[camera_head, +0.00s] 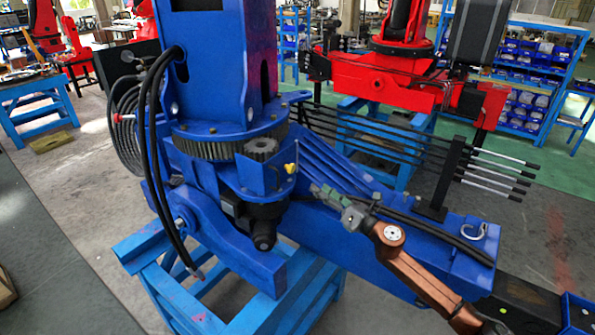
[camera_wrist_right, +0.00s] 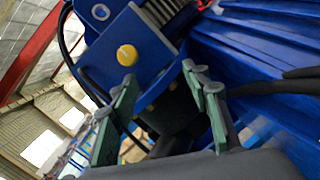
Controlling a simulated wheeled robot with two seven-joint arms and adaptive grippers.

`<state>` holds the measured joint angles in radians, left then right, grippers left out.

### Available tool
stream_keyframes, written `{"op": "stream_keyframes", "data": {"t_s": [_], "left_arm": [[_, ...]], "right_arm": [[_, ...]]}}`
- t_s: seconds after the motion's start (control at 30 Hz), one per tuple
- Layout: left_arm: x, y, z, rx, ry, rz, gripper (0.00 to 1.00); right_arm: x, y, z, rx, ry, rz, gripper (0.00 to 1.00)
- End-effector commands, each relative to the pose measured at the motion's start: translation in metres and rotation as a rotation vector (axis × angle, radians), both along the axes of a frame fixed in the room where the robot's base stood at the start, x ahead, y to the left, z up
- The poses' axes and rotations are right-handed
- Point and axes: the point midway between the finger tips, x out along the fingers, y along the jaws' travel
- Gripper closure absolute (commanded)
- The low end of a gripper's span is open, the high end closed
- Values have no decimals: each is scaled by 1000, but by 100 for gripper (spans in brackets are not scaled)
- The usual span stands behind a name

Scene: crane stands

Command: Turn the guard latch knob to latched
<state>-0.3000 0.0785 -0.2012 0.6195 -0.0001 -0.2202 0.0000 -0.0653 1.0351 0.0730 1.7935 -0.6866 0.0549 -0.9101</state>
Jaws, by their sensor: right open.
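The guard latch knob (camera_head: 290,168) is a small yellow knob on the blue guard beside the slewing gear of the blue crane. It also shows in the right wrist view (camera_wrist_right: 127,55) as a round yellow knob on a blue plate, just beyond the fingertips. Whether it is turned to latched I cannot tell. My right gripper (camera_head: 320,191) has green fingers and a copper-coloured arm. It is below and to the right of the knob, apart from it. In the right wrist view its fingers (camera_wrist_right: 158,77) are spread with nothing between them. My left gripper is not in view.
The blue crane base (camera_head: 240,245) stands on a light blue stand (camera_head: 200,305). A dark motor (camera_head: 262,225) hangs under the gear (camera_head: 262,148). Black hoses (camera_head: 152,130) run down at the left. Black rods (camera_head: 400,140) lie behind my right arm. Grey floor at the left is open.

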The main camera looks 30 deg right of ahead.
Motion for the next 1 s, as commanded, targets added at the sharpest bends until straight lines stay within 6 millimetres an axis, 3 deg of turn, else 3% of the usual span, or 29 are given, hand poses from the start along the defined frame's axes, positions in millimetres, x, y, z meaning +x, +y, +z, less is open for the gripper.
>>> {"op": "stream_keyframes", "data": {"t_s": [0.03,0.1,0.27,0.47,0.8,1.0], "left_arm": [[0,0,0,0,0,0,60],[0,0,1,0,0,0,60],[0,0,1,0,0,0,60],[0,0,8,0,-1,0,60],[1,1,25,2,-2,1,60],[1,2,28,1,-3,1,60]], "right_arm": [[5,5,20,-139,-19,46,57],[7,12,37,-296,-35,101,57],[9,19,53,-482,-49,166,57],[24,26,57,-504,-53,175,57],[67,44,57,-499,-52,174,57],[79,49,55,-499,-51,173,57]]}}
